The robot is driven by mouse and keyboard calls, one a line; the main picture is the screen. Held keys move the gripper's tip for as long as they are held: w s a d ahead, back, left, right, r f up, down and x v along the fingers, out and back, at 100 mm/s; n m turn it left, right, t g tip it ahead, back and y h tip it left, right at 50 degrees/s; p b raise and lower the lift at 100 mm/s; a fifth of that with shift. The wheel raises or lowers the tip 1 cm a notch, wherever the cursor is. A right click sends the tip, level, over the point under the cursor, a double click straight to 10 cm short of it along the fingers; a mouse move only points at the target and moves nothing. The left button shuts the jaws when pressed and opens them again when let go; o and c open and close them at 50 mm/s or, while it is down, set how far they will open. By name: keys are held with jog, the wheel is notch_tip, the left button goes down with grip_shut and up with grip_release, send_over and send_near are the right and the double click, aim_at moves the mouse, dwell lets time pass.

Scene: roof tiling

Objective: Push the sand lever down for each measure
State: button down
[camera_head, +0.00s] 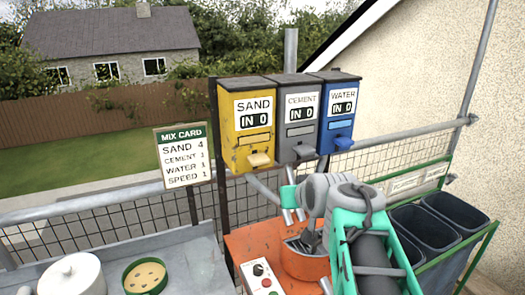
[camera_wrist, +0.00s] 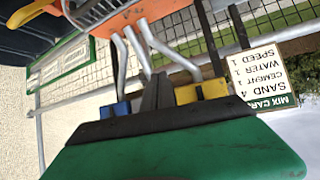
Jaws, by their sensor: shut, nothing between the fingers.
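The yellow sand dispenser (camera_head: 250,118) hangs leftmost of three on the rail, its counter reading IN 0. Its pale yellow sand lever (camera_head: 259,160) sticks out at the bottom front. The mix card (camera_head: 184,158) reads sand 4, cement 1, water 1, speed 1. In the wrist view, which is upside down, my gripper (camera_wrist: 157,92) is shut and empty, with part of a yellow dispenser (camera_wrist: 202,91) beside its fingers. In the head view, my fingers cannot be made out; my wrist is below the dispensers, apart from the sand lever.
The grey cement dispenser (camera_head: 300,108) and blue water dispenser (camera_head: 340,106) stand right of the sand, both reading IN 0. Below are an orange mixer drum (camera_head: 305,266) and a control box (camera_head: 262,276). Dark bins (camera_head: 456,212) stand right. A white pot (camera_head: 72,276) sits left.

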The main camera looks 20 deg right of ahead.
jog(key=w+a+r+n+t+y+p, duration=0.1)
jog(key=a+r+t, duration=0.1)
jog(key=r, duration=0.4)
jog(key=w+a+r+n+t+y+p, duration=0.1)
jog(key=a+r+n+t+p, duration=0.1)
jog(key=r, duration=0.5)
jog(key=shift+r+t+y, duration=0.15)
jog(key=shift+t+y, duration=0.25)
jog(key=p, duration=0.3)
send_over(262, 155)
jog(key=s+a, duration=0.2)
jog(key=s, duration=0.1)
jog(key=f, duration=0.2)
jog(key=shift+s+d+f, duration=0.1)
jog(key=shift+s+f, duration=0.1)
jog(key=shift+f, duration=0.2)
notch_tip(262, 155, down, 4)
jog(key=shift+s+r+b, duration=0.15)
jog(key=shift+b, duration=0.45)
